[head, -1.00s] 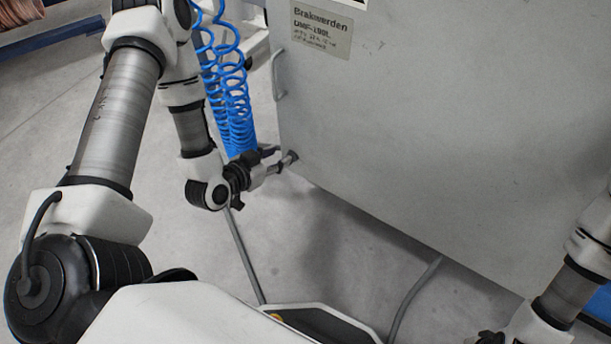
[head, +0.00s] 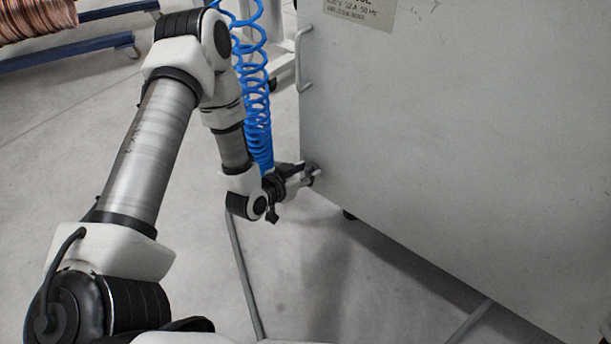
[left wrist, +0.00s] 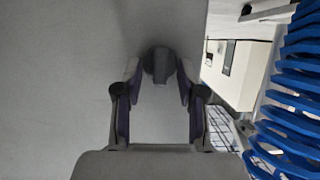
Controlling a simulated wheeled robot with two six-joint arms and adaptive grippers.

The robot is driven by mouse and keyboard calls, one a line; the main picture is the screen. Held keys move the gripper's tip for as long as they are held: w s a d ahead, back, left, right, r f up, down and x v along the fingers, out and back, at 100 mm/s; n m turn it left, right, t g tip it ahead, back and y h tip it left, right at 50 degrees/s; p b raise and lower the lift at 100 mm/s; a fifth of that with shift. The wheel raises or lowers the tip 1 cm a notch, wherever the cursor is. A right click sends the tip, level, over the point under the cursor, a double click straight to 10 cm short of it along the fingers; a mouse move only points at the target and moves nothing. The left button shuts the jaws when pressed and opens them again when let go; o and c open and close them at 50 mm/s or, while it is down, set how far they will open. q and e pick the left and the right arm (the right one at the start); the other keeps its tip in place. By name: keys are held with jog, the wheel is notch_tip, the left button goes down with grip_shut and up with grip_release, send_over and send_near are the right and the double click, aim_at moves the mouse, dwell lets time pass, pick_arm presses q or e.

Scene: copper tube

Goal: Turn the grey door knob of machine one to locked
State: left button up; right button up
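The machine (head: 450,150) is a large pale grey cabinet filling the right of the head view. Its grey door knob (left wrist: 160,66) sits between the fingertips of my left gripper (left wrist: 160,78) in the left wrist view, with the finger pads appearing to meet its sides. In the head view my left gripper (head: 303,176) reaches the knob at the lower left edge of the cabinet face and partly hides it. The knob's lock marking cannot be read. My right gripper is out of view.
Blue coiled hoses (head: 255,100) hang just behind my left wrist. A bar handle (head: 306,70) is on the cabinet edge above the knob. A copper coil (head: 35,18) lies at the far left. Grey cables run over open floor below.

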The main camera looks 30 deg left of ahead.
pick_arm(q)
jog(key=shift+r, duration=0.1)
jog(key=c, duration=0.7)
grip_shut()
